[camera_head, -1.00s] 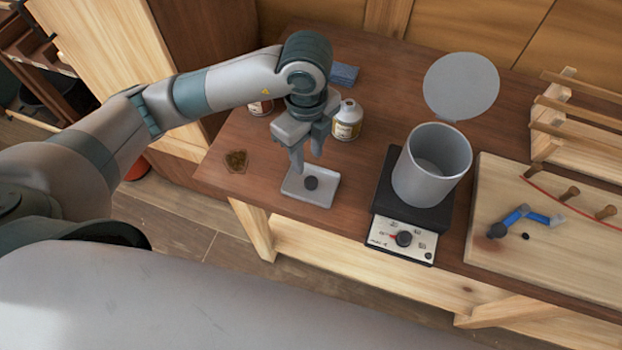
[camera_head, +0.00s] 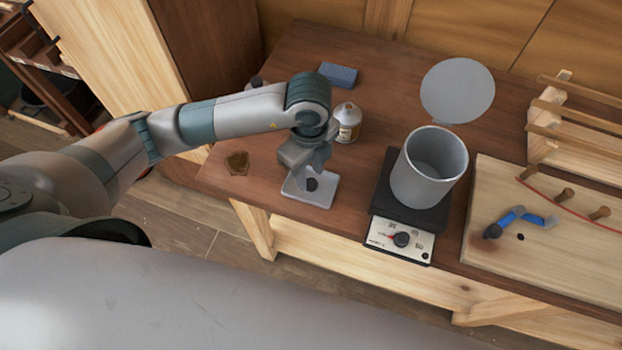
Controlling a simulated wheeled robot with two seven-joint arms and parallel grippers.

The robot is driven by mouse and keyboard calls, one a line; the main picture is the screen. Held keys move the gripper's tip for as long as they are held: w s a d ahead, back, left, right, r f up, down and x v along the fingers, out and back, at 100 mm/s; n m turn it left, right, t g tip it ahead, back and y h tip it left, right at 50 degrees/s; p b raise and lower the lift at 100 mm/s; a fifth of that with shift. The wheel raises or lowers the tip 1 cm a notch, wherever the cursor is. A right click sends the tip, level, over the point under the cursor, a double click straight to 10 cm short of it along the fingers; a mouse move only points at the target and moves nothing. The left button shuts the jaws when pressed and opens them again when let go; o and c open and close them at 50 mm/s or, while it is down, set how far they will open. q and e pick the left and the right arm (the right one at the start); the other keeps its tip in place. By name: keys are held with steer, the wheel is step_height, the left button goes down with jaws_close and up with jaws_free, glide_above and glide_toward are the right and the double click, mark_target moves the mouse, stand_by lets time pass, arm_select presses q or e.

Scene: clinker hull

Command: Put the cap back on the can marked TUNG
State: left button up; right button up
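A dark round cap (camera_head: 312,184) lies in a small pale tray (camera_head: 322,198) near the table's front edge. My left gripper (camera_head: 307,172) points down at the tray, right over the cap; its fingers overlap in this view, and whether they are open or touch the cap cannot be told. A whitish can with a label (camera_head: 347,122) stands upright just behind and right of the gripper. Another can (camera_head: 256,82) is mostly hidden behind my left arm. The lettering on the labels is too small to read. My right gripper is not in view.
A grey pot (camera_head: 430,170) with its round lid raised stands on a dark heater (camera_head: 400,240) right of the tray. A blue block (camera_head: 338,74) lies behind the can, a brown patch (camera_head: 237,162) left of the tray. A wooden board (camera_head: 540,240) fills the right.

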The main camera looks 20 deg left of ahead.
mark_target(311, 185)
arm_select(q)
steer(key=shift+f, duration=1.25)
steer(key=c, duration=0.8)
